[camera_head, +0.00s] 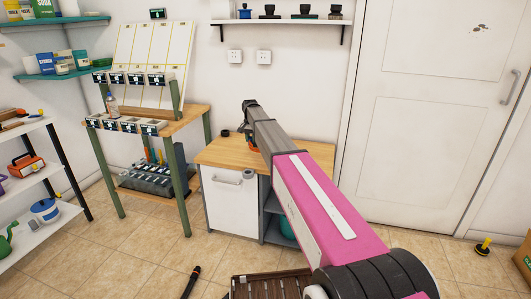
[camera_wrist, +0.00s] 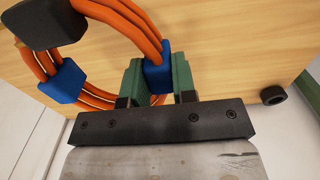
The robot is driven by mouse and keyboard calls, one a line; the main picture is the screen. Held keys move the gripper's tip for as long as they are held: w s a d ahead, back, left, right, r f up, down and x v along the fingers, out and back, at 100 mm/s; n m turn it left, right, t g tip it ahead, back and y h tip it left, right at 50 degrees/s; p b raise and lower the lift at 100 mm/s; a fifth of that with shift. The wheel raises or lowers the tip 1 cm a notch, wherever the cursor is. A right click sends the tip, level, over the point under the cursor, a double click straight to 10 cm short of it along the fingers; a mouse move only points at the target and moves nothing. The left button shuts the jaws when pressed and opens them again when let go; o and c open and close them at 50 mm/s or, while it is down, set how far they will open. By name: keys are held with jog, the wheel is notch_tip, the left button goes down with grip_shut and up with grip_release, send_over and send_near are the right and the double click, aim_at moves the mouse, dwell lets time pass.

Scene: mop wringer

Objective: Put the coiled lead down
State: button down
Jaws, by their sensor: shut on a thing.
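The coiled lead (camera_wrist: 62,80) is an orange cable bundle with blue bands and a black block at its upper left end in the wrist view. My gripper (camera_wrist: 157,76) has green fingers and is shut on the lead at one blue band. The lead is over a light wooden worktop (camera_wrist: 225,55); I cannot tell whether it touches the wood. In the head view my arm reaches over the wooden top of the white cabinet (camera_head: 212,152).
A small black cylinder (camera_wrist: 273,95) stands near the worktop edge. A wooden bench (camera_head: 180,122) with labelled boxes is on the left. A white shelf (camera_head: 30,165) stands further left. A closed door (camera_head: 425,130) is on the right. The worktop's right part looks clear.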

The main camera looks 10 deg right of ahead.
jog(key=d+f, duration=0.1)
jog(key=d, duration=0.1)
jog(key=d+f, duration=0.2)
jog(key=d, duration=0.1)
jog(key=d+f, duration=0.1)
jog(key=d, duration=0.1)
jog(key=shift+w+d+f, duration=0.15)
jog(key=shift+w, duration=0.15)
jog(key=shift+f, duration=2.05)
jog(key=c, duration=0.9)
grip_release()
jog(key=shift+f, duration=0.1)
notch_tip(320, 180, up, 12)
jog(key=s+d+f+n, duration=0.1)
jog(key=s+f, duration=0.5)
jog(key=s, duration=0.9)
jog(key=s+d+f+n, duration=0.2)
jog(key=s+f, duration=0.4)
jog(key=s, duration=0.9)
jog(key=s+d+f+n, duration=0.1)
jog(key=s+f, duration=0.5)
jog(key=s, duration=1)
jog(key=shift+d+f+n, duration=0.3)
jog(key=shift+d+f, duration=0.1)
jog(key=shift+d, duration=0.15)
